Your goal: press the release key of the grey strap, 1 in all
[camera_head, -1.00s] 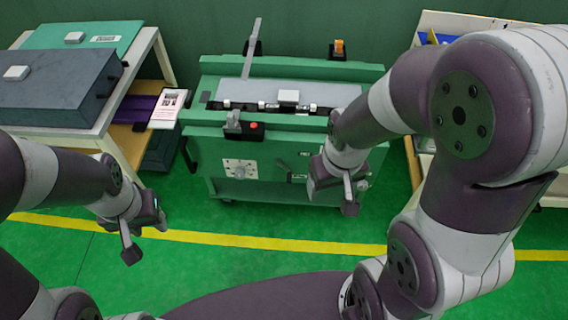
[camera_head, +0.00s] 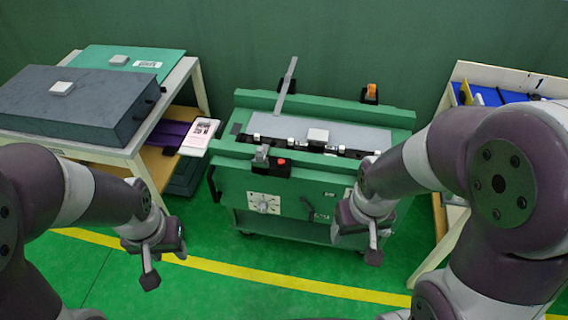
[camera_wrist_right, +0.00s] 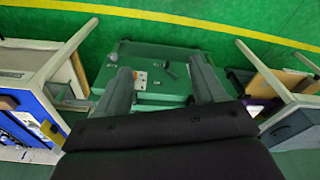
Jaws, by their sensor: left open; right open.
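A green bench (camera_head: 232,178) stands ahead with a grey plate (camera_head: 357,138) on its top. A thin grey strip (camera_head: 286,85) rises at a slant from its back left; I cannot tell whether it is the grey strap. A red button (camera_head: 281,162) sits on a small block at the bench's front edge, next to a grey lever part (camera_head: 261,155). I cannot make out a release key for certain. My left gripper (camera_head: 166,262) is open and empty, left of the bench over the floor. My right gripper (camera_head: 376,244) is open and empty before the bench's right front; its fingers show in the right wrist view (camera_wrist_right: 158,66).
A left table (camera_head: 140,145) carries a dark grey case (camera_head: 95,105) and a green board (camera_head: 170,58). A printed card (camera_head: 200,135) lies beside it. A right-hand shelf (camera_head: 520,78) holds blue items. An orange part (camera_head: 371,90) sits at the bench's back right. Green floor is free in front.

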